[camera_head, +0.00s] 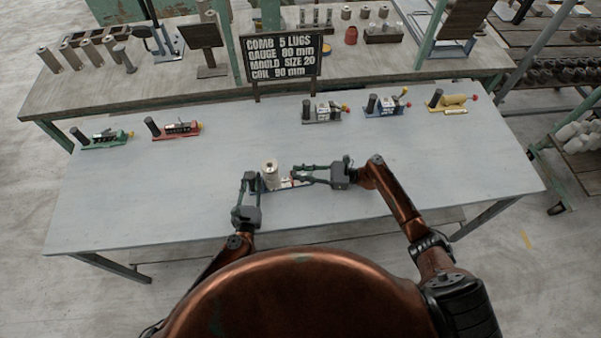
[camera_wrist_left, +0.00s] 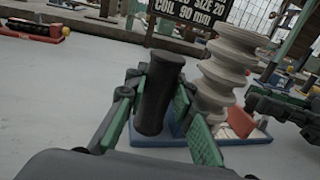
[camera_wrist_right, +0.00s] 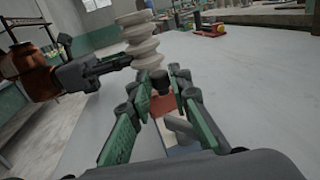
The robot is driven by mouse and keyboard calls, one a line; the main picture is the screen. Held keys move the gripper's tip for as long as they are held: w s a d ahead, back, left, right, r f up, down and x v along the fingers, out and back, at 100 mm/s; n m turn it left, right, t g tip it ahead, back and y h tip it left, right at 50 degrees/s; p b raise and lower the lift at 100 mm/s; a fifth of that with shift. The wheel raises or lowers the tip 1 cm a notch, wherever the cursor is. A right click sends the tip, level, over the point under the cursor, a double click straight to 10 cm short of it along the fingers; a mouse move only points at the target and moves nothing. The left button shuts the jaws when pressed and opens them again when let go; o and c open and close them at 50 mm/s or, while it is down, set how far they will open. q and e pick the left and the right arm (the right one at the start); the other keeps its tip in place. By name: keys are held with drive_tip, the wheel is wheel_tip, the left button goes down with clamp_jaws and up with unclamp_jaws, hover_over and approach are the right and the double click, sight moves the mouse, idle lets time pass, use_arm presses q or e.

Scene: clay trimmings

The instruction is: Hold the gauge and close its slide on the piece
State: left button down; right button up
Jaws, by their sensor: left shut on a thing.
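The gauge (camera_head: 283,186) stands near the front middle of the table, with a blue base (camera_wrist_left: 240,133). A cream ribbed piece (camera_head: 270,172) stands upright on it; it also shows in the left wrist view (camera_wrist_left: 222,75). My left gripper (camera_head: 249,178) is shut on the gauge's black post (camera_wrist_left: 158,95), left of the piece. The red slide (camera_wrist_left: 240,121) is right of the piece; whether they touch is unclear. My right gripper (camera_head: 296,173) is open, its fingers on either side of the slide (camera_wrist_right: 167,106), with a grey rod (camera_wrist_right: 181,130) between them.
A black sign (camera_head: 281,58) stands at the table's back edge, reading gauge 80 mm among other lines. Green (camera_head: 102,138) and red (camera_head: 177,130) fixtures lie back left. Grey, blue and yellow (camera_head: 452,103) ones lie back right. The table front is clear on both sides.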

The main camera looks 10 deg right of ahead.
clamp_jaws()
drive_tip(key=a, duration=0.4)
drive_tip(key=shift+a, duration=0.1)
idle(0.3)
drive_tip(key=o, duration=0.5)
unclamp_jaws()
